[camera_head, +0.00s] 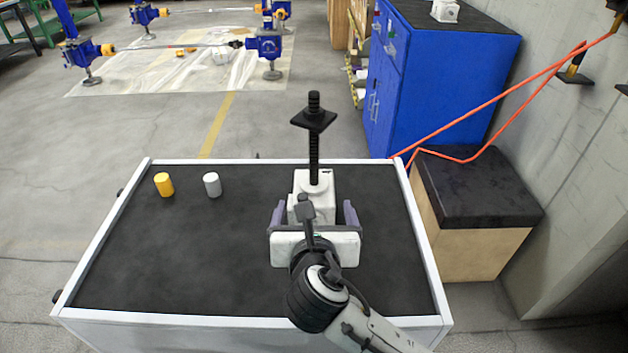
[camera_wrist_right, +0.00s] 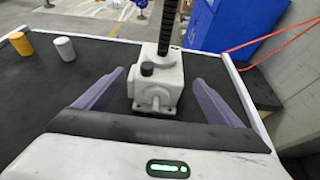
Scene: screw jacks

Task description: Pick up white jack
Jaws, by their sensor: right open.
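The white jack (camera_head: 316,183) stands upright on the dark top of the cart, with a black threaded screw and a square black plate above its white body. Its body also shows in the right wrist view (camera_wrist_right: 158,80), with a bolted base on the mat. My right gripper (camera_head: 313,213) is open, its two purple fingers on the left and right of the jack's lower body. In the right wrist view the fingers (camera_wrist_right: 160,92) stand apart from the jack with gaps on both sides. My left gripper is not in view.
A yellow cylinder (camera_head: 164,184) and a light grey cylinder (camera_head: 212,185) stand at the cart's back left. The cart (camera_head: 90,250) has a raised white rim; its left half is mostly clear. A blue cabinet (camera_head: 440,80) and a black-topped wooden box (camera_head: 475,200) stand beyond.

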